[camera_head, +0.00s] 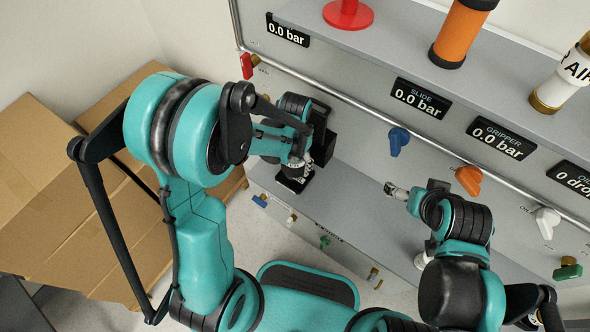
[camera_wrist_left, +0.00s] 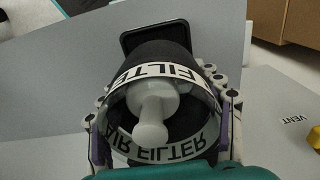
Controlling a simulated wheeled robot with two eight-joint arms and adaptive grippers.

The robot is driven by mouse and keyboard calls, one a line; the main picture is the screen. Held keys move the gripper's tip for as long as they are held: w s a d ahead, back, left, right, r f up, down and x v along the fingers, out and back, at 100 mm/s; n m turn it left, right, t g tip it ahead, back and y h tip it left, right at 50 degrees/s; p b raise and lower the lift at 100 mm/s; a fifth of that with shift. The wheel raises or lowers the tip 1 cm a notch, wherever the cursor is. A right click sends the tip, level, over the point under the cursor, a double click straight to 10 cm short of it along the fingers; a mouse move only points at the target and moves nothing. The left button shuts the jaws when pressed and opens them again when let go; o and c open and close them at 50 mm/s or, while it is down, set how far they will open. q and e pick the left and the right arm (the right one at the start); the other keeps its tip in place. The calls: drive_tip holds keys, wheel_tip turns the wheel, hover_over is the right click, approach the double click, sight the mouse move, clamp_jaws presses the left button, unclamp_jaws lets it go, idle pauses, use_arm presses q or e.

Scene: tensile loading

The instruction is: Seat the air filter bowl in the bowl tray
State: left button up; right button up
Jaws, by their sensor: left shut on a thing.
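The air filter bowl (camera_wrist_left: 187,111) is held in my left gripper (camera_wrist_left: 163,118), whose fingers sit on both sides of it in the left wrist view. It is round, with a white AIR FILTER label band and a pale knobbed stem in the middle. A dark square tray with a raised rim (camera_wrist_left: 128,42), which looks like the bowl tray, shows just beyond the bowl. Whether the bowl touches it is hidden. In the head view my left gripper (camera_head: 299,162) is over a dark square piece (camera_head: 291,184) at the bench's left part. My right gripper (camera_head: 393,189) is above the bench; its finger opening is unclear.
A black upright block (camera_head: 321,128) stands behind my left gripper. The grey panel carries a blue knob (camera_head: 398,140), an orange knob (camera_head: 469,179) and pressure displays (camera_head: 421,97). Cardboard boxes (camera_head: 60,200) are at left. The bench between the grippers (camera_head: 350,190) is clear.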

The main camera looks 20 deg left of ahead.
use_arm(q)
drive_tip(key=shift+f+b, duration=0.85)
drive_tip(key=shift+f, duration=0.95)
drive_tip(key=shift+f, duration=0.15)
drive_tip(key=o, duration=1.3)
drive_tip(key=shift+c, duration=0.2)
